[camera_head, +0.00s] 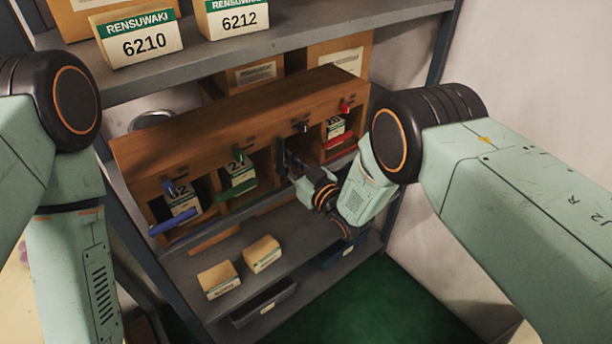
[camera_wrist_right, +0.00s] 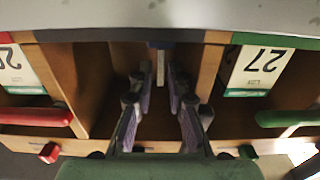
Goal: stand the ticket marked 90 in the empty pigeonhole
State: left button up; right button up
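The wooden rack (camera_head: 215,128) has a row of pigeonholes with coloured pegs and bars. My right gripper (camera_wrist_right: 160,80) reaches into the pigeonhole between the red and green ones. Its two fingers stand apart; a narrow greyish piece shows between their tips, and I cannot tell what it is. No other ticket shows in that pigeonhole. The ticket marked 27 (camera_wrist_right: 262,64) stands in the green pigeonhole. A partly cut-off ticket (camera_wrist_right: 18,72) stands in the red one. I cannot make out a 90. My left gripper is out of view.
Boxes marked 6210 (camera_head: 140,40) and 6212 (camera_head: 238,18) stand on the shelf above. Two small cartons (camera_head: 219,279) (camera_head: 262,254) sit on the lower shelf. The green bar (camera_wrist_right: 288,118) and red bar (camera_wrist_right: 36,117) stick out beside my right gripper.

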jog(key=v, duration=0.9)
jog(key=shift+d, duration=0.15)
jog(key=s+d+f+m+g+h, duration=0.4)
jog(key=s+d+f+g+h, duration=0.3)
jog(key=s+d+f, duration=0.75)
jog(key=s+d+m+g+h, duration=0.1)
jog(key=s+g, duration=0.3)
jog(key=s, duration=0.8)
jog(key=s+d+r+m+g+h, duration=0.1)
jog(key=s+g, duration=0.3)
jog(key=s, duration=0.9)
jog(key=shift+d+r+m+h, duration=0.15)
jog(key=shift+d+m+h, duration=0.35)
jog(key=shift+d+m, duration=0.1)
jog(key=shift+s+a, duration=0.1)
jog(key=shift+s, duration=0.05)
